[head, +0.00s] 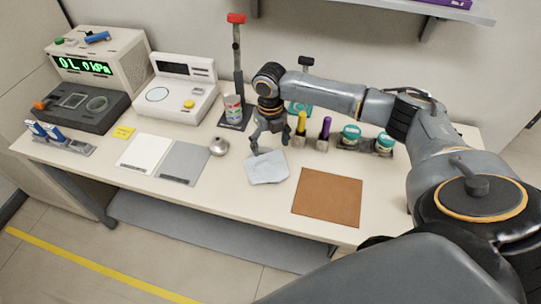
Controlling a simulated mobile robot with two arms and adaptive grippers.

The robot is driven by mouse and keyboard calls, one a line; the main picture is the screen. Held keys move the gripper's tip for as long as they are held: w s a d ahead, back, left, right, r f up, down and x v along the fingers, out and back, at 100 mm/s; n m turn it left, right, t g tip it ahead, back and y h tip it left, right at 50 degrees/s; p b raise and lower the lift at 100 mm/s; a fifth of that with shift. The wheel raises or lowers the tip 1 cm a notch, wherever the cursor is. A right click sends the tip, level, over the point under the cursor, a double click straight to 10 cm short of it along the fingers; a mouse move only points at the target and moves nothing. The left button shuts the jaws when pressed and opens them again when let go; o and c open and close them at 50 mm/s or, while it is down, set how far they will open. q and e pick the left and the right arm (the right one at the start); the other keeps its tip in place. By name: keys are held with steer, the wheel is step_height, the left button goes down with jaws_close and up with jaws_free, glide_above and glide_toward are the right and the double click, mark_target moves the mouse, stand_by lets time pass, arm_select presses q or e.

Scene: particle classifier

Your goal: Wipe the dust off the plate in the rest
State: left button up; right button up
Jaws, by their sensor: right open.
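A pale blue-grey folded cloth (267,168) lies on the table near the middle. My right gripper (270,146) points down at the back edge of the cloth, fingers apart and nothing between them. I cannot tell if its fingertips touch the cloth. At the far left a low grey rest (75,148) holds small pieces with blue and white parts (45,130). They are too small to tell which is the plate or whether dust is on it. My left gripper is not in view.
A brown mat (327,197) lies right of the cloth. White (145,153) and grey (185,162) pads and a small round metal piece (219,146) lie left. Behind stand a can (234,108), yellow (301,124) and purple (325,128) handled tools, teal-lidded jars (351,133) and instruments (181,88).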

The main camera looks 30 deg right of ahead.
steer(key=b, duration=0.7)
glide_above(271, 172)
steer(key=f, duration=0.7)
steer(key=shift+w, duration=0.2)
steer(key=shift+f, duration=1)
steer(key=shift+f, duration=0.1)
steer(key=shift+f+b, duration=0.65)
steer(key=shift+f, duration=0.35)
steer(key=shift+a+r, duration=0.1)
steer(key=c, duration=0.3)
steer(key=shift+s, duration=0.2)
steer(key=c, duration=0.6)
